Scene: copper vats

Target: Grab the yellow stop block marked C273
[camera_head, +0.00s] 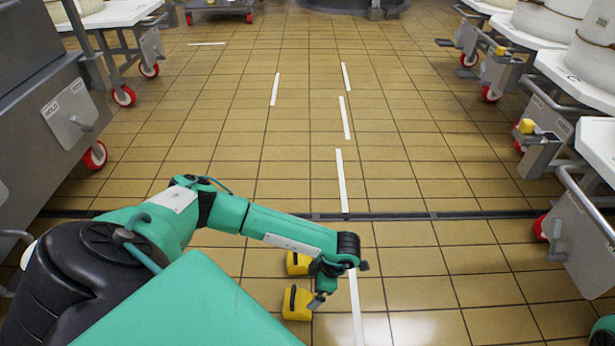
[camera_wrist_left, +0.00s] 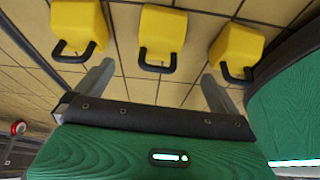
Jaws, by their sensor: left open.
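Several yellow stop blocks with black loop handles stand on the tiled floor. In the head view, one block (camera_head: 298,263) and a nearer block (camera_head: 296,304) show left of my left gripper (camera_head: 316,285), which hides part of the floor there. In the left wrist view, three blocks form a row: a left block (camera_wrist_left: 79,22), a middle block (camera_wrist_left: 163,27) and a right block (camera_wrist_left: 238,44). My left gripper (camera_wrist_left: 156,80) is open and empty, its fingers pointing at the row, with the middle block's handle beyond the gap. No C273 marking is readable. My right gripper is out of view.
Wheeled carts with red casters line the left (camera_head: 75,115) and right (camera_head: 575,225) sides. A dark drain strip (camera_head: 400,215) crosses the floor. White dashes (camera_head: 342,180) run along the middle aisle, which is clear ahead.

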